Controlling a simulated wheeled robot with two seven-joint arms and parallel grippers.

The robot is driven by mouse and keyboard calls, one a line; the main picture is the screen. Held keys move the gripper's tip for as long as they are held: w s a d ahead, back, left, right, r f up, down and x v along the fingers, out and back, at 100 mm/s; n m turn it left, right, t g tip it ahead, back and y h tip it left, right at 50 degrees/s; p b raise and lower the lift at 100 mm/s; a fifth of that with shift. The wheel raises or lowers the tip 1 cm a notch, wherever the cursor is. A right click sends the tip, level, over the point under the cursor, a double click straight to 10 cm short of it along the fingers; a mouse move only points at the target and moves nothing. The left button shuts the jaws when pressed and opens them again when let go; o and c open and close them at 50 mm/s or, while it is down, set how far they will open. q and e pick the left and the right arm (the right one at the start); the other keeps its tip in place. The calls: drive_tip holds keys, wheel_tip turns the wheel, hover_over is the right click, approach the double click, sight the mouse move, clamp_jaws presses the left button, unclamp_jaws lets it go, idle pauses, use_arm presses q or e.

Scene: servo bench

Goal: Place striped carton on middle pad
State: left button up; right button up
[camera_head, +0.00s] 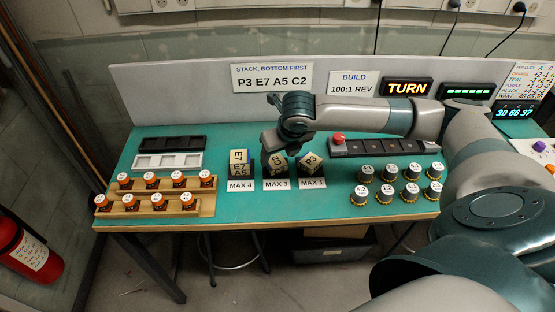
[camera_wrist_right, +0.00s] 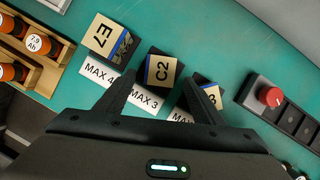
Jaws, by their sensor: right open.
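Cream cartons with printed codes stand on three dark pads; I cannot tell which carton the task calls striped. In the wrist view the middle carton, C2 (camera_wrist_right: 161,70), shows a blue band. It also shows in the head view (camera_head: 276,161). E7 (camera_head: 239,168) sits on A5 (camera_head: 240,174) on the left MAX 4 pad. P3 (camera_head: 310,161) stands turned on the right MAX 1 pad. The middle pad is marked MAX 3 (camera_head: 277,184). My right gripper (camera_wrist_right: 158,80) is open above the middle pad, its fingertips to either side of C2, holding nothing. My left gripper is out of view.
Several white-topped knobs (camera_head: 384,191) and a dark strip with a red button (camera_head: 338,138) stand at the right. Black and white trays (camera_head: 169,160) lie at the back left. The bench front is mostly bare.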

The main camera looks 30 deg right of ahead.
drive_tip(key=v, duration=0.8)
drive_tip(key=shift+b, duration=0.4)
